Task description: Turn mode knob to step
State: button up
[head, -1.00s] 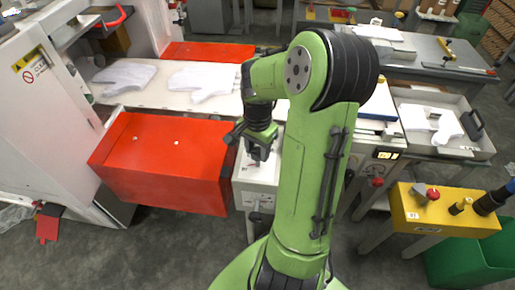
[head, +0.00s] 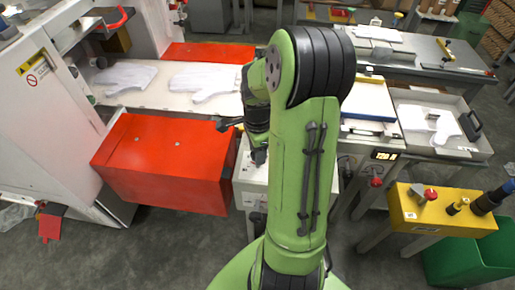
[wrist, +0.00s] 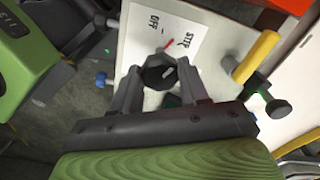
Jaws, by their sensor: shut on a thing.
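The mode knob (wrist: 158,74) is a dark, many-sided knob on a white panel (wrist: 211,21) in the wrist view. The word OFF (wrist: 153,22) is printed above it and STEP (wrist: 181,40) to its upper right. A short red pointer (wrist: 164,46) at the knob's upper edge slants up and right, between the two words. My gripper (wrist: 160,80) has one finger on each side of the knob and is shut on it. In the head view my gripper (head: 259,157) is over the white box; the knob is hidden there.
A yellow handle (wrist: 255,58) and a dark knob (wrist: 278,108) stand right of my gripper. A red box (head: 165,160) stands left of the white box. A yellow control stand (head: 440,208) with a red button is at the right. A lit display (head: 384,155) is behind my arm.

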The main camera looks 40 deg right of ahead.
jog(key=shift+m+p, duration=0.3)
jog(key=shift+m, duration=1.9)
jog(key=o, duration=1.1)
jog(key=shift+c, duration=0.2)
notch_tip(320, 180, up, 16)
jog(key=p, duration=0.5)
jog(key=shift+f, duration=0.15)
